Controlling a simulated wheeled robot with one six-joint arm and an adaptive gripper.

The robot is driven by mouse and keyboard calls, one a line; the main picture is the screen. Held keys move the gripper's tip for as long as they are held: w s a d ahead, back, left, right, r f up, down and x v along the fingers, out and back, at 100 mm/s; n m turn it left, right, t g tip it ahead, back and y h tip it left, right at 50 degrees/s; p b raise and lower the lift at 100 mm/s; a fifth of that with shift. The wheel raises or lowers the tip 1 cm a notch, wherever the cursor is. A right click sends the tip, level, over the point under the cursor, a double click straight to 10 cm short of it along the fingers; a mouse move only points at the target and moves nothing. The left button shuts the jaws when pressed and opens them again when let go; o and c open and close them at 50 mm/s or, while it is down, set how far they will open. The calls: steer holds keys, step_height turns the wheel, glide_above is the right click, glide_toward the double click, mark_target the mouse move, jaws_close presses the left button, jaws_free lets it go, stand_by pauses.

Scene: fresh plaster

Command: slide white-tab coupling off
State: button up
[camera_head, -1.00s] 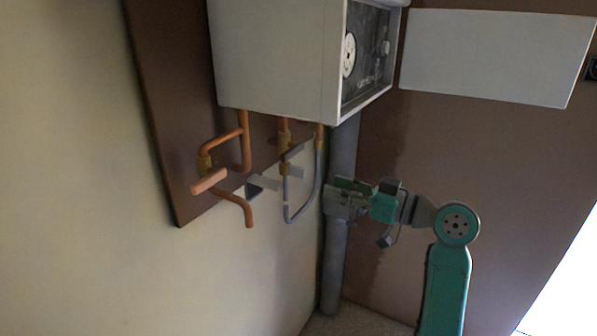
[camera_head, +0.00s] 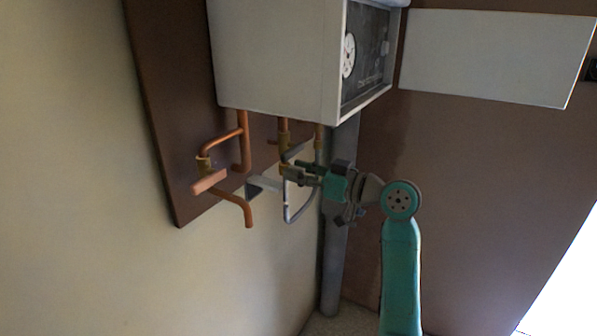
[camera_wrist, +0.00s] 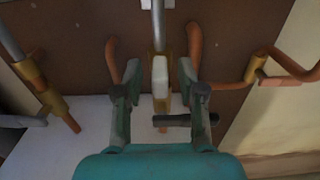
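The coupling with its white tab (camera_wrist: 160,74) sits on a brass fitting in the middle of the wrist view. A grey hose (camera_wrist: 158,28) runs from it toward the top of that view. My gripper (camera_wrist: 159,72) is open, with one finger on each side of the coupling and a visible gap on both sides. In the head view my gripper (camera_head: 298,171) is at the middle pipe under the white box and hides most of the coupling. The hose loop (camera_head: 291,218) hangs below it.
A dark lever (camera_wrist: 185,120) crosses near my right finger. The white box (camera_head: 275,60) is above; a grey vertical pipe (camera_head: 333,265) is behind my gripper.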

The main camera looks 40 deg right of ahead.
steer(key=shift+w, duration=0.1)
jaws_close()
steer(key=shift+f, duration=2.3)
jaws_free()
